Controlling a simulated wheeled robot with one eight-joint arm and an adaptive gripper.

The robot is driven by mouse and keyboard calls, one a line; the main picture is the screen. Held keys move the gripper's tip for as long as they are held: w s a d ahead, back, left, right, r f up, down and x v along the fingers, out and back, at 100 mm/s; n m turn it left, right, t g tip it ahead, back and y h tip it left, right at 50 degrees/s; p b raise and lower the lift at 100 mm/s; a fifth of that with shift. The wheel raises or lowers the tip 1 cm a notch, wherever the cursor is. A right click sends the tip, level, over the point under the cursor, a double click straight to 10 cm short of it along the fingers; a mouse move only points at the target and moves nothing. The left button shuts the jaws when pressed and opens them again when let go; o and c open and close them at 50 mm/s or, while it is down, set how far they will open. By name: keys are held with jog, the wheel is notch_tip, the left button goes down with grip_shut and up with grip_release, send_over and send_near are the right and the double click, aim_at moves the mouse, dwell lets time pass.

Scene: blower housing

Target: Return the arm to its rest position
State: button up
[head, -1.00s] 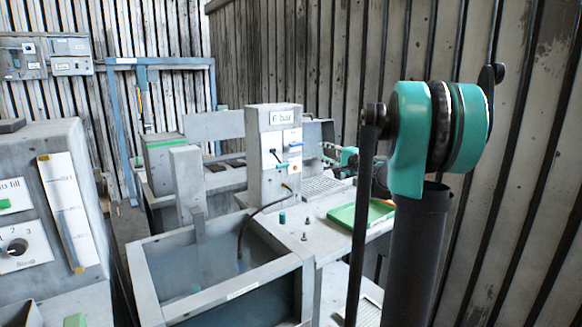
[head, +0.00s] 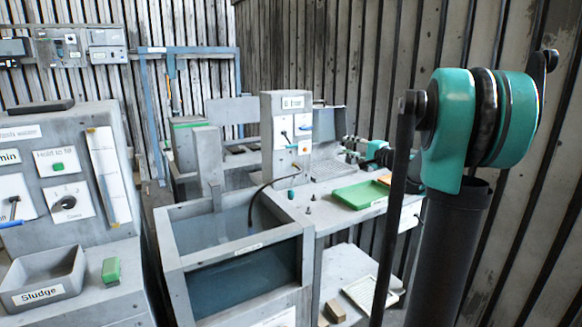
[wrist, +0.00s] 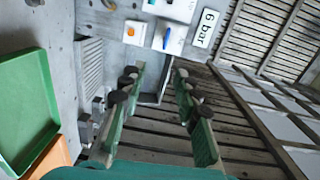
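My arm's teal-and-black joint (head: 482,115) stands at the right in the head view, on a dark column. My gripper shows small in the head view (head: 352,146), near the right side of the upright box with the gauge label (head: 290,125). In the wrist view my gripper (wrist: 159,75) has its two green fingers with black pads spread apart. Nothing is between them. The panel with the "6 bar" label (wrist: 207,28) lies beyond the fingertips. My arm's middle links are partly hidden behind the column in the head view.
A green tray (head: 360,194) lies on the bench near my arm, with an orange item (wrist: 52,157) beside it. A water tank (head: 235,250) stands in front. A "Sludge" bin (head: 43,278) and a green block (head: 111,270) are at left. A slatted wall (head: 400,50) stands behind.

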jog(key=s+a+f+n+g+h, duration=0.1)
jog(key=s+a+f+n+g, duration=0.3)
jog(key=s+f, duration=0.5)
jog(key=s+a+f+n+g+h, duration=0.1)
jog(key=s+a+f+n+g, duration=0.15)
jog(key=s+a+f, duration=0.45)
jog(key=s+d+f+n+g+h, duration=0.2)
jog(key=s+f, duration=0.6)
jog(key=s, duration=0.4)
jog(key=s+d+f+n+g+h, duration=0.2)
jog(key=s+d+f+h, duration=0.3)
jog(key=s+f, duration=0.4)
jog(key=s+d+n, duration=0.1)
jog(key=s, duration=0.2)
jog(key=shift+d+f, duration=0.25)
jog(key=shift+d, duration=0.15)
